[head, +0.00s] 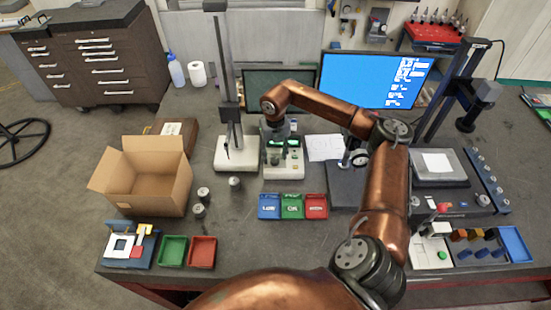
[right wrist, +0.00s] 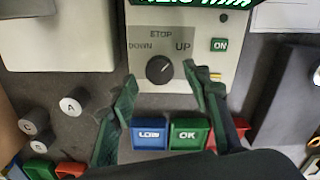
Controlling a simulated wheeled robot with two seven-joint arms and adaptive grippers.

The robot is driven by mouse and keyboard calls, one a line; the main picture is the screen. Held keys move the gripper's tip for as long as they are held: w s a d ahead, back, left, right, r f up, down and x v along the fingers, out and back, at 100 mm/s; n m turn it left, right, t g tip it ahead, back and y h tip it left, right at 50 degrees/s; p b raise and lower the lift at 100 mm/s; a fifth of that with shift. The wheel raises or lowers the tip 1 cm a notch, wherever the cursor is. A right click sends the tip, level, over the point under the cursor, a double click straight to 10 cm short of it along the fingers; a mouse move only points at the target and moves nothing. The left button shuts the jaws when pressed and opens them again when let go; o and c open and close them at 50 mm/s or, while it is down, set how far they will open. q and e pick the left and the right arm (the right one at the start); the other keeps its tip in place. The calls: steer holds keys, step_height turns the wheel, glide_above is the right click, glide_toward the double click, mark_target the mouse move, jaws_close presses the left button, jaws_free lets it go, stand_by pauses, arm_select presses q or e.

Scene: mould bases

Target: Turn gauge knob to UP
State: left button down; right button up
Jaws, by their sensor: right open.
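The gauge's light control panel (right wrist: 205,75) fills the top middle of the right wrist view, with a lit green display above it. Its round black knob (right wrist: 159,70) sits under the labels DOWN, STOP and UP; I cannot tell for sure which label its mark faces. In the head view the gauge base (head: 284,171) stands mid-table, partly hidden by my right arm. My right gripper (right wrist: 160,76) is open, its dark green fingers left and right of the knob, apart from it in the picture. It also shows above the gauge in the head view (head: 280,142). My left gripper is out of view.
Blue (head: 269,206), green (head: 291,206) and red (head: 316,206) bins lie in front of the gauge. A stand with a tall column (head: 235,152) is close on its left. Metal cylinders (head: 235,183) and an open cardboard box (head: 143,185) stand further left.

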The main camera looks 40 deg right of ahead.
mark_target(275, 160)
step_height(275, 160, up, 10)
stand_by(0.3)
steer(key=shift+f, duration=0.1)
stand_by(0.3)
